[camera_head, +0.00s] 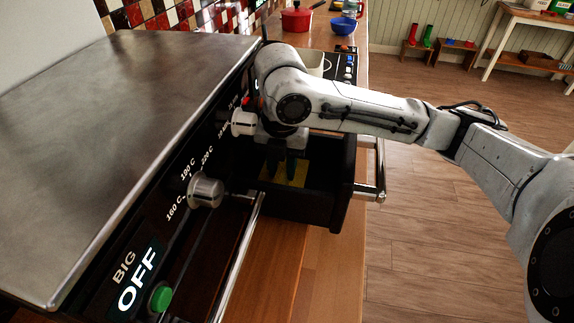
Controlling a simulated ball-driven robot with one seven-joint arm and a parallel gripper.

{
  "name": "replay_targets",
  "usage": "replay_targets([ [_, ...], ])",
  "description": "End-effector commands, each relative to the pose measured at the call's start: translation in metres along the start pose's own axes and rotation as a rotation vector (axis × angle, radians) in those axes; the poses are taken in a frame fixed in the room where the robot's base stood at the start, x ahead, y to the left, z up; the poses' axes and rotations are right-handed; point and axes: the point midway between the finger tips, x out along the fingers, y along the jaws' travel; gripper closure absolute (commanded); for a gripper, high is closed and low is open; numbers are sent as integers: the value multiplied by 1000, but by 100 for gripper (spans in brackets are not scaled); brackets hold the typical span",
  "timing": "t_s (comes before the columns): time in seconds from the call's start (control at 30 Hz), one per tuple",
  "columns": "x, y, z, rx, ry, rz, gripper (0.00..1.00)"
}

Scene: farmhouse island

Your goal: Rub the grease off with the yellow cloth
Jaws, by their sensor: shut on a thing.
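The yellow cloth (299,174) is at the bottom of an open dark drawer (333,208), which stands out from the front of the stove. My gripper (282,176) reaches down into the drawer from above. Its dark fingers are shut on the yellow cloth, with yellow showing around the fingertips. My arm and the drawer walls hide part of the cloth. I cannot make out any grease in this view.
The stove's metal top (120,105) fills the left, with control knobs (205,190) along its front. A bar handle (375,170) juts from the drawer's outer face. A red pot (296,19) and blue bowl (343,27) stand farther back. Open wooden floor lies right.

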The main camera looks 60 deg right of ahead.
Motion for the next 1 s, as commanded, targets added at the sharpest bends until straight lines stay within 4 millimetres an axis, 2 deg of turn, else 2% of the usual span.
replay_targets([
  [1.0,7,-4,0,1,1,0,95],
])
